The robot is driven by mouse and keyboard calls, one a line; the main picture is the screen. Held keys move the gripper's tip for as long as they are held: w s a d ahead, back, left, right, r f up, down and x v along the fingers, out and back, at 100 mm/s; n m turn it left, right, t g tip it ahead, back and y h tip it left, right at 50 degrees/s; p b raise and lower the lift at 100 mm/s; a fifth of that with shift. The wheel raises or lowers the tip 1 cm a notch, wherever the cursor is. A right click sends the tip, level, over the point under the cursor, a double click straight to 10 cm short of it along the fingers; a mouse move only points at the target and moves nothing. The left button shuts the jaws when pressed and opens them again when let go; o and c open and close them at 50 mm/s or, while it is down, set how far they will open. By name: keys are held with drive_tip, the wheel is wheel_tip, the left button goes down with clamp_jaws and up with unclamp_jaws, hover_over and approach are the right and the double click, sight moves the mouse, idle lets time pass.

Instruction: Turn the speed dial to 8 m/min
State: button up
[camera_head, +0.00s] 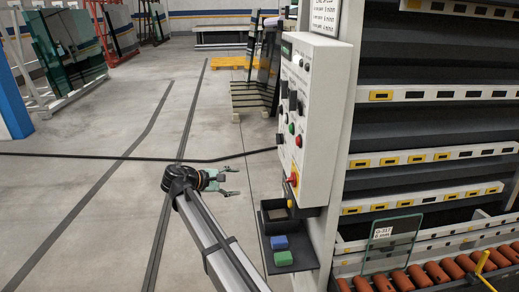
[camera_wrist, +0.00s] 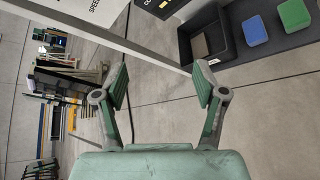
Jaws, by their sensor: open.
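The white control panel (camera_head: 306,120) stands right of centre in the head view, with several knobs and buttons on its face. Its edge and a partly cut-off "SPEED" label (camera_wrist: 97,8) show at the top of the wrist view. I cannot tell which knob is the speed dial in the head view; the dial is out of the wrist view. My gripper (camera_head: 234,181) is open and empty, left of the panel's lower part and apart from it. In the wrist view its two green-padded fingers (camera_wrist: 162,84) are spread with only floor between them.
Below the panel is a dark tray (camera_head: 270,207), with a blue block (camera_head: 279,242) and a green block (camera_head: 283,258) on a shelf. The washer rack (camera_head: 430,130) with rollers stands at right. A dark cable (camera_head: 110,156) runs to the panel.

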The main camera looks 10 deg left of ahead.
drive_tip(key=w+a+r+m+h, duration=0.1)
drive_tip(key=w+r, duration=0.3)
drive_tip(key=r, duration=0.2)
drive_tip(key=w+a+r+h, duration=0.1)
drive_tip(key=w+r+h, duration=0.1)
drive_tip(key=w+r, duration=0.35)
drive_tip(key=p, duration=0.4)
approach(279, 139)
drive_tip(key=x, duration=0.8)
drive_tip(key=shift+w+f, duration=0.3)
drive_tip(key=shift+w, duration=0.15)
drive_tip(key=shift+a, duration=0.1)
drive_tip(key=shift+m, duration=0.3)
drive_tip(key=c, duration=1.1)
